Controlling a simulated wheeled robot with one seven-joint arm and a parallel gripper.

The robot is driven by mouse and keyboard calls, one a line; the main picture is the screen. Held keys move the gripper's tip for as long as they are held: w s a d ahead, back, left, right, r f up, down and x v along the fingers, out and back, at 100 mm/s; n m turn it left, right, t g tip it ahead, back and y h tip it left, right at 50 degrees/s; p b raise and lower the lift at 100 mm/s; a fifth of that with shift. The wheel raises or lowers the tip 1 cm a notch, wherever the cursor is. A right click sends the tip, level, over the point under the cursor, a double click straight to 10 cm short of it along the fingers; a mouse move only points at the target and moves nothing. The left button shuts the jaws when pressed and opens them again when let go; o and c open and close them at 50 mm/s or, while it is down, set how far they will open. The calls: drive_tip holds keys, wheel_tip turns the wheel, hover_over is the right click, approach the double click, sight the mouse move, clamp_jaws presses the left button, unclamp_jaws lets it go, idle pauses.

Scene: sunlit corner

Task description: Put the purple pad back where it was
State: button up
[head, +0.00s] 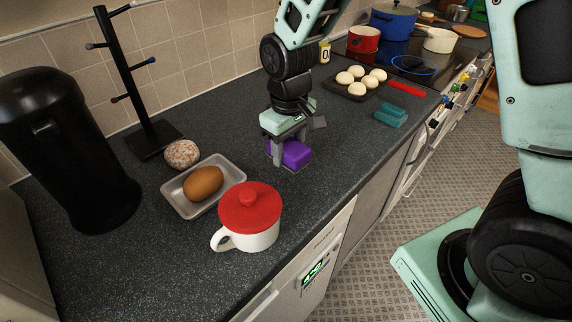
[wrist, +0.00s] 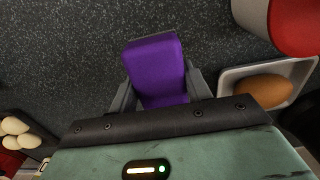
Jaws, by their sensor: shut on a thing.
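The purple pad (head: 295,153) is a small block at the middle of the dark speckled counter in the head view. My gripper (head: 291,155) points down over it, with its fingers on either side of the pad. In the wrist view the pad (wrist: 156,68) sits between the two grey fingers (wrist: 157,92), and the gripper is shut on it. The pad is at or just above the counter; I cannot tell whether it touches. Part of the pad is hidden by the gripper.
A white mug with a red lid (head: 249,213), a grey tray (head: 228,168) with a brown potato-like item, and a speckled ball (head: 182,154) are to the left. A teal pad (head: 391,115), a red strip (head: 405,88) and a bun tray (head: 345,92) lie to the right.

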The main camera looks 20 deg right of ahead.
sight(288, 174)
drive_tip(key=shift+f, duration=2.35)
drive_tip(key=shift+f, duration=0.2)
drive_tip(key=o, duration=1)
drive_tip(key=shift+r, duration=0.1)
